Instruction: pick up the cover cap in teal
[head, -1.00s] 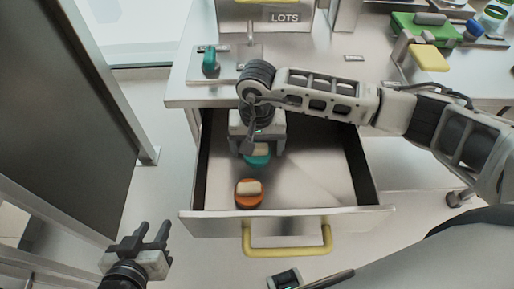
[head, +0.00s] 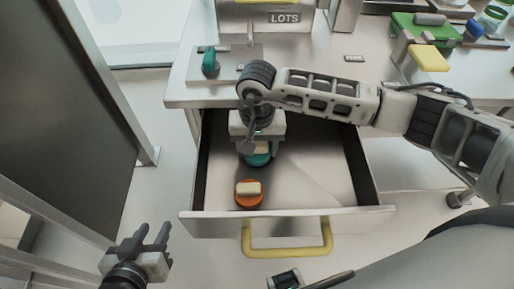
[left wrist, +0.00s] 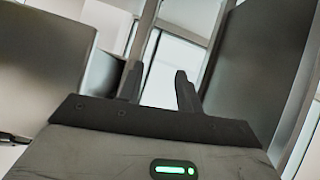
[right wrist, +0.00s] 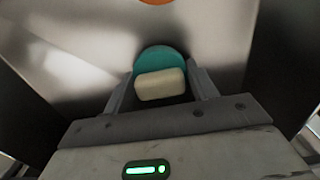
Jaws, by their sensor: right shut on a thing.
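The teal cover cap (head: 258,160) is a round disc with a cream block grip on top, in the open drawer. My right gripper (head: 257,150) reaches down into the drawer over it and hides part of it. In the right wrist view the teal cap (right wrist: 160,60) lies between the fingers, and the right gripper (right wrist: 162,88) is shut on its cream block (right wrist: 160,84). I cannot tell whether the cap still touches the drawer floor. My left gripper (head: 153,237) is open and empty, left of the drawer; it also shows in the left wrist view (left wrist: 158,85).
An orange cap (head: 249,193) with a cream block lies nearer the drawer front. The drawer (head: 300,222) has a yellow handle (head: 288,251). A dark panel (head: 65,110) stands at left.

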